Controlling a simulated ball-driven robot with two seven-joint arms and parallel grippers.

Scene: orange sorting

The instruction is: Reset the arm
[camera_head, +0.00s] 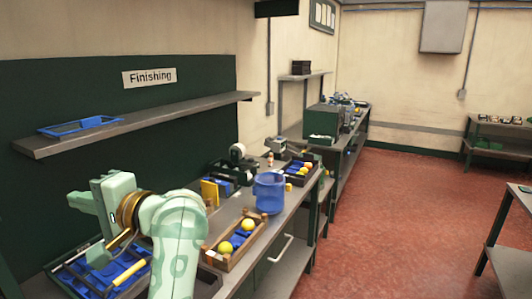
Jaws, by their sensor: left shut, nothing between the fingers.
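My left arm comes in from the lower left, pale green with gold rings at the wrist. My right gripper is not in view.
A blue tray (125,262) with long tools lies on the bench below my left gripper. A blue bucket (269,192) and a dark crate with round fruit (305,182) stand farther along. A shelf (160,118) hangs above. Red floor is open at right.

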